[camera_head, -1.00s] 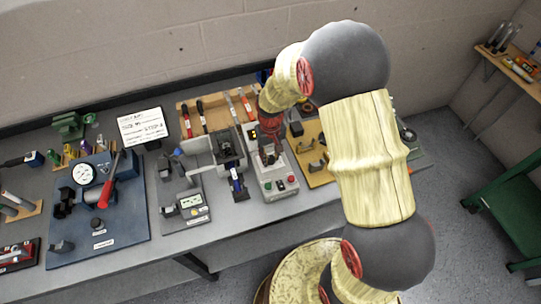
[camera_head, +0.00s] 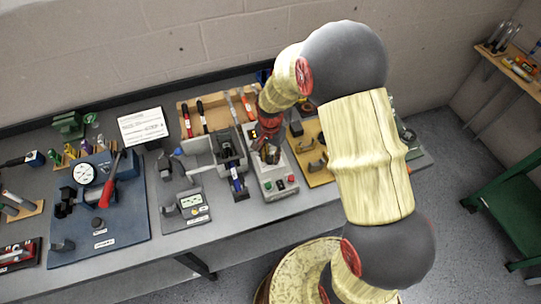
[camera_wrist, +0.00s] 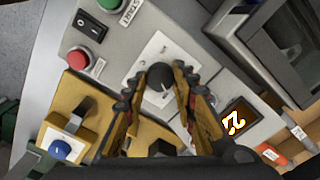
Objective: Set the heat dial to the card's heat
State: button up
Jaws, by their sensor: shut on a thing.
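The heat dial, a dark round knob (camera_wrist: 164,76) with a pale pointer line, sits on a white plate with marks on the grey control box (camera_head: 268,180). My gripper (camera_wrist: 159,84) is shut on the dial, one finger on each side, in the wrist view. In the head view my gripper (camera_head: 270,152) is over the box and hides the dial.
On the same box are a black rocker switch (camera_wrist: 95,24), a red button (camera_wrist: 79,58) and a green button. A yellow fixture (camera_head: 313,158) stands close on the right, a grey-black device (camera_head: 229,150) on the left. A tool rack (camera_head: 215,108) is behind.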

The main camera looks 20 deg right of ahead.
aim_at(270, 158)
jog(key=shift+m, duration=1)
jog(key=o, duration=1.2)
jog(key=shift+c, duration=0.2)
notch_tip(270, 158, up, 12)
